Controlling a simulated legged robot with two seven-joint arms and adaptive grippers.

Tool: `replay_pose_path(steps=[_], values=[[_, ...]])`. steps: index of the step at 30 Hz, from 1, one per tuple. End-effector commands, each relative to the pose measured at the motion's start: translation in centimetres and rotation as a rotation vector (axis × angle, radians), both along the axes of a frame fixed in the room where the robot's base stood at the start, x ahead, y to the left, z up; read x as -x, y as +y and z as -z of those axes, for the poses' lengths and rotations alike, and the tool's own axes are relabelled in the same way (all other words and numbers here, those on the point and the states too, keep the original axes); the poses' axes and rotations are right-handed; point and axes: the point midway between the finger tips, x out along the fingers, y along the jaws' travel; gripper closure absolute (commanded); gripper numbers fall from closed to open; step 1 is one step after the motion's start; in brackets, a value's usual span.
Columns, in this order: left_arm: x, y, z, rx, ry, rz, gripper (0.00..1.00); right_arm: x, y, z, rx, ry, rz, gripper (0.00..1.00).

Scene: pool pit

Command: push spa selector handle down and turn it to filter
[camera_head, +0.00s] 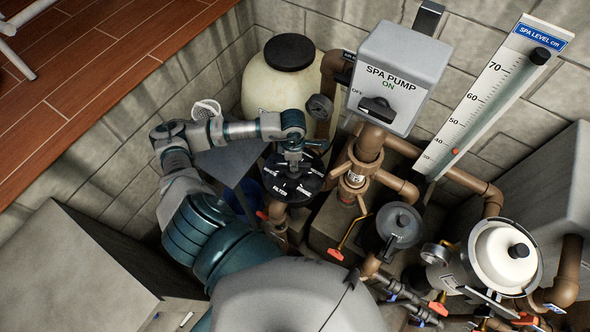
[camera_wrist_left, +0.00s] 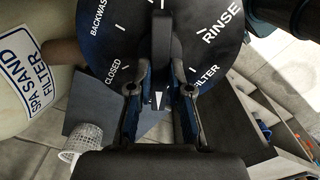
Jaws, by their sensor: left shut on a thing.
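The spa selector is a black round disc with white lettering (camera_head: 310,184), low in the middle of the head view. In the left wrist view the disc (camera_wrist_left: 105,40) shows BACKWASH, CLOSED, FILTER and RINSE. Its black handle (camera_wrist_left: 161,45) runs across the disc, with a white arrow at its near end pointing between CLOSED and FILTER. My left gripper (camera_head: 293,154) reaches down over the disc from above. In the wrist view its two fingers (camera_wrist_left: 161,78) are shut on the handle, one on each side. How far the handle is pressed down cannot be told. My right gripper is not in view.
A cream sand filter tank (camera_head: 275,88) with a black lid stands behind the disc. A white basket (camera_head: 206,108) sits on a grey slab (camera_head: 232,160) beside my arm.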

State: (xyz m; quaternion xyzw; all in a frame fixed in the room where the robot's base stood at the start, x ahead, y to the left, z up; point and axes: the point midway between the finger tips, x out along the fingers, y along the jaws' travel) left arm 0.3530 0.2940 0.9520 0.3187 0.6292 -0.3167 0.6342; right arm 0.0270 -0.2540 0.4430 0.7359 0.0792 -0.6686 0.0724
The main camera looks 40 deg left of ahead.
Motion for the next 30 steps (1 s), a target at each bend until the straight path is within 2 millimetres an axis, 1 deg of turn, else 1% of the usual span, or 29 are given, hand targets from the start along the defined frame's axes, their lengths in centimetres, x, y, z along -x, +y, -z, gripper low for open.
replay_pose_path(steps=[1,4,15,18,21,26,27,29,30], values=[[0.46,0.0,0.27,-0.002,0.016,-0.02,1.0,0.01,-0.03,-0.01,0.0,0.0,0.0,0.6],[0.52,0.02,0.31,-0.003,0.018,-0.145,1.0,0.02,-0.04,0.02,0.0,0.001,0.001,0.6],[0.7,-0.04,0.28,-0.004,0.021,-0.849,1.0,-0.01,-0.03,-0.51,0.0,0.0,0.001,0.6],[0.69,-0.05,0.25,-0.005,0.02,-0.979,1.0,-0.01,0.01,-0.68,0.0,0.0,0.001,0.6],[0.65,-0.09,0.27,-0.005,0.019,-1.037,1.0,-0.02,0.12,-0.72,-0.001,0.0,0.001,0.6],[0.63,-0.14,0.32,-0.004,0.02,-1.043,1.0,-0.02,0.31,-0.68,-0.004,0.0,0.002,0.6],[0.62,-0.15,0.32,-0.004,0.02,-1.043,0.79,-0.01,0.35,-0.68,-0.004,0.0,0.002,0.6],[0.58,-0.16,0.31,-0.004,0.018,-1.042,0.64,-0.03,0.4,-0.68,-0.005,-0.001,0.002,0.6],[0.52,-0.15,0.28,-0.003,0.016,-1.043,0.54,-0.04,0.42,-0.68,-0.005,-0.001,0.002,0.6]])
